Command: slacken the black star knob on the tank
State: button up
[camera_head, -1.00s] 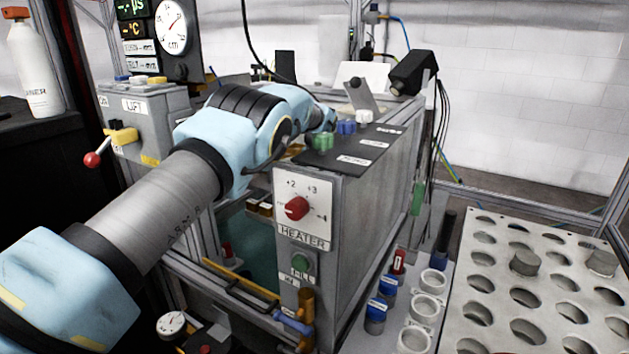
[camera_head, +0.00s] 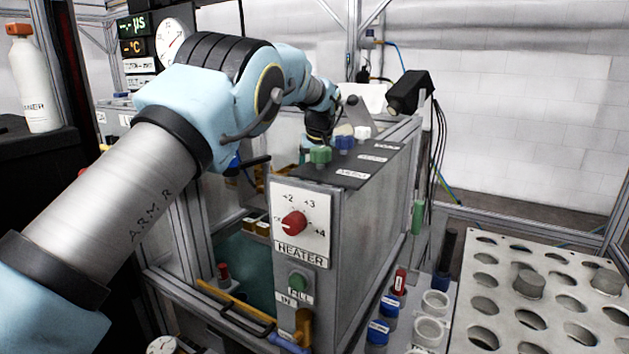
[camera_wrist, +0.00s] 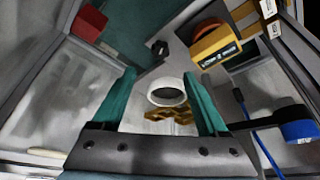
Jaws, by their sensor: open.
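In the wrist view, my gripper (camera_wrist: 160,76) has its two teal fingers apart with nothing held between them. Beyond and between them show a white ring with a dark centre (camera_wrist: 167,92) and a brass-coloured lobed part (camera_wrist: 172,115). A small dark knob-like piece (camera_wrist: 160,48) sits past the fingertips, on a grey edge; I cannot tell if it is the black star knob. In the head view, the tank (camera_head: 246,262) holds teal liquid, left of the heater panel. My wrist reaches down behind the panel's top, and the fingers are mostly hidden there.
A red heater dial (camera_head: 293,223) faces front.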

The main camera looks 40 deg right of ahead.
jog(key=w+f+m+g+p, duration=0.1)
jog(key=f+m+p, duration=0.1)
jog(key=f+m, duration=0.1)
jog(key=w+d+f+m+g+h+p, duration=0.1)
jog(key=f+m+p, duration=0.1)
jog(key=f+m, duration=0.1)
jog(key=w+d+f+m+g+h+p, duration=0.1)
jog(key=w+f+m+p, duration=0.1)
jog(key=f+m, duration=0.1)
jog(key=shift+f, duration=0.6)
dwell(0.5)
grip_shut()
dwell(0.6)
